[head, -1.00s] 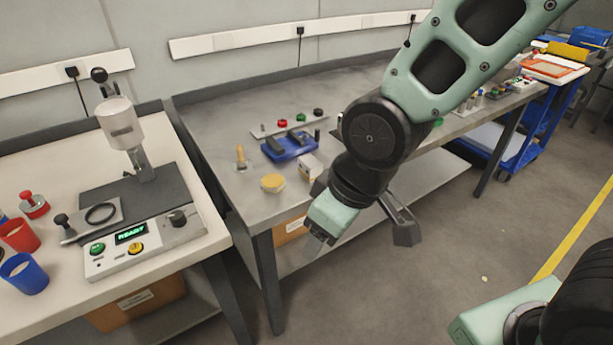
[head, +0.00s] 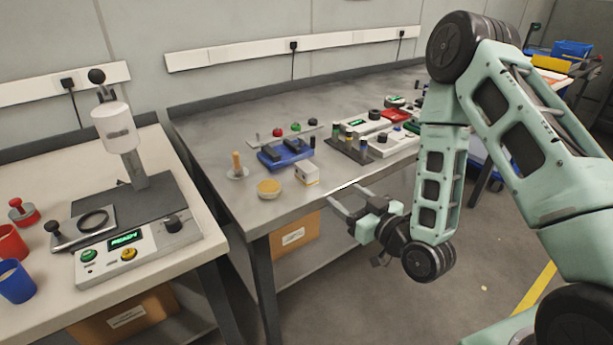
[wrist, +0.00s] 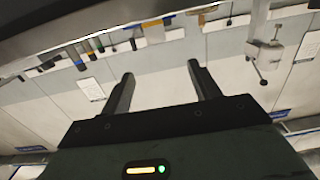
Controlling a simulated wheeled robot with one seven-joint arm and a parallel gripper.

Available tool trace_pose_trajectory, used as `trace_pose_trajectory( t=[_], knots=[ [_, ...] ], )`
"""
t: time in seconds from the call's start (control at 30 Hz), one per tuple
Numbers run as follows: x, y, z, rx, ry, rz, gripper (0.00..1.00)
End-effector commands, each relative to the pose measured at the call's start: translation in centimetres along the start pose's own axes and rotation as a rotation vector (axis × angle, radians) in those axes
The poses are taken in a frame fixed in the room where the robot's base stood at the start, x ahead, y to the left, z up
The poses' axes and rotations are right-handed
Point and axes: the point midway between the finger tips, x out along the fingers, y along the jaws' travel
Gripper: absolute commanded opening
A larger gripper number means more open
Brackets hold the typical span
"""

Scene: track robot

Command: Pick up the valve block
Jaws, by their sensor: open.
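A small whitish block (head: 307,173) with a yellowish mark stands near the front edge of the grey bench (head: 225,126). It may be the valve block, but it is too small to be sure. My gripper (head: 343,190) is open and empty, just to the right of this block at the bench's front edge, with a gap between them. In the wrist view my gripper's two fingers (wrist: 160,72) stand apart with nothing between them. I cannot make out the whitish block in the wrist view.
A yellow round dish (head: 268,188), a blue tray (head: 285,154) and a wooden-handled tool (head: 238,166) lie left of the block. A dark rack (head: 349,149) and control boxes stand behind. A press (head: 120,140) is on the left bench.

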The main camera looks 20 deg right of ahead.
Motion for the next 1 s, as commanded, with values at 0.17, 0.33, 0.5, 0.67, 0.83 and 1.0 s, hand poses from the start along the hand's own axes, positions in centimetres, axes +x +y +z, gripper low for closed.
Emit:
trace_pose_trajectory(
  t=[0.17, 0.33, 0.5, 0.67, 0.83, 1.0],
  knots=[
    [1.0, 0.6, -0.3, 0.003, 0.033, 0.018, 0.62],
    [4.4, 0.6, -0.5, 0.003, 0.033, 0.017, 0.62],
    [8.0, 0.6, -0.6, 0.003, 0.032, 0.017, 0.62],
    [10.6, 0.7, -0.5, 0.004, 0.031, 0.017, 0.62],
    [11.8, 0.6, -0.4, 0.005, 0.028, 0.017, 0.62],
    [13.5, 0.6, -0.3, 0.005, 0.03, 0.017, 0.62]
  ],
)
